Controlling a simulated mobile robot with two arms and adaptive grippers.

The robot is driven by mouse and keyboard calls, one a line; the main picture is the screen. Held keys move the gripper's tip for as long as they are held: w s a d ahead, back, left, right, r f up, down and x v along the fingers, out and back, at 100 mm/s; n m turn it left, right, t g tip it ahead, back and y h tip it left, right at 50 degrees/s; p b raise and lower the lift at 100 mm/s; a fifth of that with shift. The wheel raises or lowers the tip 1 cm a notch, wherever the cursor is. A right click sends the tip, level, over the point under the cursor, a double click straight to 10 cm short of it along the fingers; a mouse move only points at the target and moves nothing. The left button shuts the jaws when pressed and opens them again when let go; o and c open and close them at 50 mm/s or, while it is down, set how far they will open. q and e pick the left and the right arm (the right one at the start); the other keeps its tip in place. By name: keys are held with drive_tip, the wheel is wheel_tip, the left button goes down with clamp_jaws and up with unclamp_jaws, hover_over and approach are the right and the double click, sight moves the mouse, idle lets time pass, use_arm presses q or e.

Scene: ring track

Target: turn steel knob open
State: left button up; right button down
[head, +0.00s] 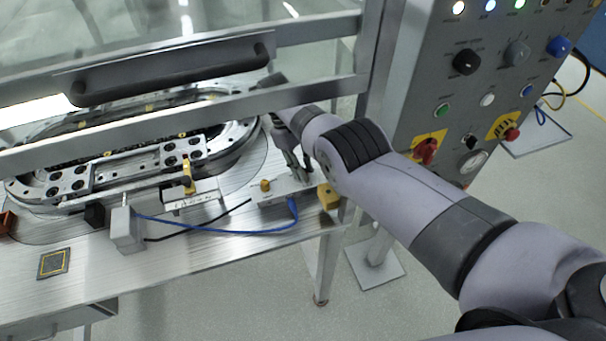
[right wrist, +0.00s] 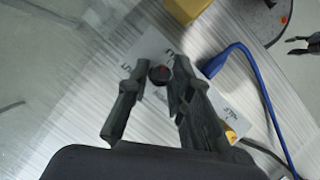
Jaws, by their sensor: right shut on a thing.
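My right gripper (head: 292,163) reaches down to the right end of the steel bench. In the right wrist view its two dark fingers (right wrist: 153,85) stand on either side of a small round dark knob (right wrist: 159,74) with a reddish top. The fingers are shut on this knob. It sits on a pale labelled plate (right wrist: 148,58), which also shows in the head view (head: 283,190). The knob is hidden by my gripper in the head view. A small dark claw (right wrist: 291,46) at the right edge of the wrist view looks like my left gripper, with its fingers apart.
A blue cable (head: 225,230) and a yellow block (head: 328,197) lie close to the plate. An orange-yellow knob (head: 265,185) stands beside my right gripper. A frame rail (head: 190,112) crosses above the oval track (head: 245,140). A control panel (head: 480,80) stands at right.

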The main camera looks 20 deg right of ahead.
drive_tip(key=shift+d+f+m+g+y+b, duration=0.1)
drive_tip(key=shift+m+g+y+b, duration=0.3)
drive_tip(key=shift+m+b, duration=0.8)
drive_tip(key=shift+m+p, duration=0.3)
drive_tip(key=shift+m, duration=0.1)
drive_tip(key=c, duration=1.4)
unclamp_jaws()
drive_tip(key=shift+c, duration=0.2)
